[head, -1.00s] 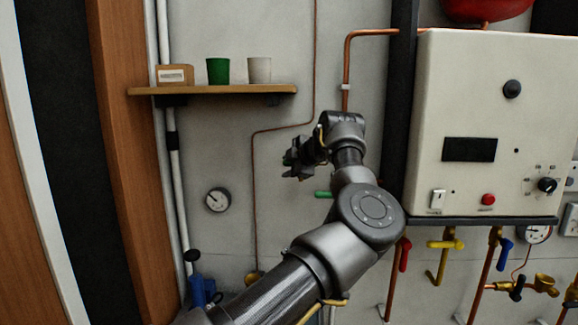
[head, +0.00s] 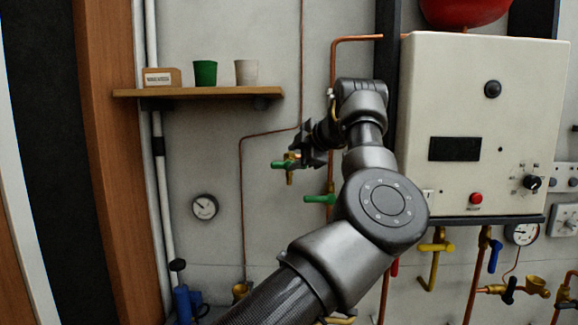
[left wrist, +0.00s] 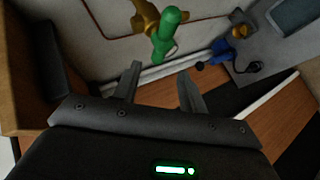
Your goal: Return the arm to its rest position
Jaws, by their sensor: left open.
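My left arm comes in from the lower left in the head view and bends up in front of the grey wall. Its gripper (head: 303,146) is near the wall, left of the white boiler box. In the left wrist view the two fingers of the left gripper (left wrist: 160,84) stand apart with nothing between them. A green-handled brass valve (head: 282,165) is just beside the gripper in the head view. It shows beyond the fingertips in the left wrist view (left wrist: 166,36), apart from them. My right gripper is not in view.
The boiler box (head: 480,95) hangs to the right, with coloured valves below it. A second green handle (head: 319,199) is close to my forearm. A wooden shelf (head: 200,93) holds a green cup (head: 204,75), a pale cup (head: 246,73) and a small box (head: 161,77). A gauge (head: 204,207) is below.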

